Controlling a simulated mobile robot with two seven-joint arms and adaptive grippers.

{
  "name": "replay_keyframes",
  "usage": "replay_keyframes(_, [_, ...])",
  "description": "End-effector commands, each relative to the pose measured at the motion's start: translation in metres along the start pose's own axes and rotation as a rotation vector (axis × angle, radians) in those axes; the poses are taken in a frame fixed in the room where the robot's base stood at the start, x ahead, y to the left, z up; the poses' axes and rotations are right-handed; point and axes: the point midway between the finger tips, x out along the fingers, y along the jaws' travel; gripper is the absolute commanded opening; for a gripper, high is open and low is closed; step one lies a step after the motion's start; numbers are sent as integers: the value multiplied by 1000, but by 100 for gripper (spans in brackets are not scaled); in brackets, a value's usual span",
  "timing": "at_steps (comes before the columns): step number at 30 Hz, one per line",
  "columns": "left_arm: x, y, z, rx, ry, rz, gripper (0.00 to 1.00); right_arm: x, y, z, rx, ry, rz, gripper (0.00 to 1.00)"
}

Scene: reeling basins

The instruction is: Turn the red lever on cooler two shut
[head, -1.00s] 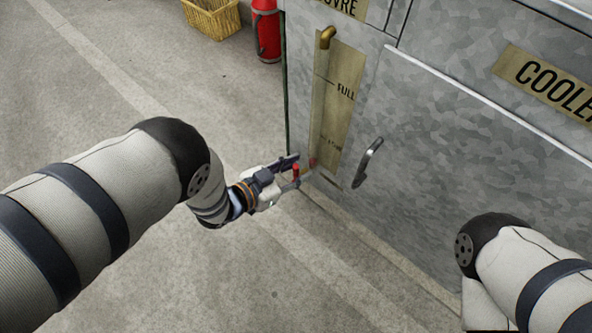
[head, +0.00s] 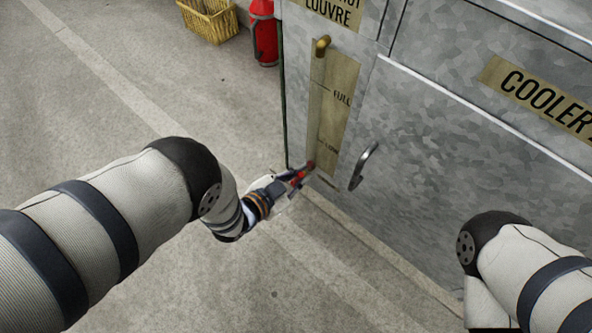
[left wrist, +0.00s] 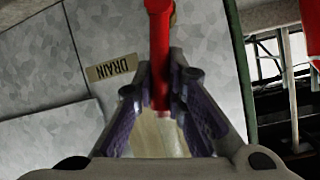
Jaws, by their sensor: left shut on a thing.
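The red lever (head: 309,166) is at the low left corner of the grey metal cooler (head: 440,150), at the foot of the sight tube (head: 317,105). My left gripper (head: 298,177) is at the lever, low beside the cooler's corner. In the left wrist view the red lever (left wrist: 159,55) runs between the two dark fingers (left wrist: 160,115), which are shut on it. The fingers hide part of the lever in the head view. My right arm shows at the lower right, but its gripper is out of view.
A label reading COOLER (head: 540,97), cut off at the picture edge, is on the front. A curved metal handle (head: 363,166) sits right of the tube. A red extinguisher (head: 264,35) and a yellow basket (head: 208,20) stand behind. The floor at left is clear.

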Motion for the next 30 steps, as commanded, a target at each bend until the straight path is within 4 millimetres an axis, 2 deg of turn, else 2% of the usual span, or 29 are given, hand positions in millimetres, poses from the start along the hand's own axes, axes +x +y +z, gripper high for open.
replay_keyframes(7, [0,2,2,0,-3,2,0,0,0,-1,0,1,0,0])
replay_keyframes(8, [0,2,2,0,-3,2,19,0,0,-1,0,0,0,0])
replay_keyframes(10, [0,1,2,0,-2,2,33,0,0,-1,0,0,0,0])
replay_keyframes(20, [-2,0,1,0,-2,1,33,0,0,-1,-1,0,0,0])
replay_keyframes(23, [-15,0,2,0,-4,1,33,0,0,-1,0,0,0,0])
replay_keyframes(30, [-79,0,1,-2,-6,1,33,0,0,-1,0,0,0,0])
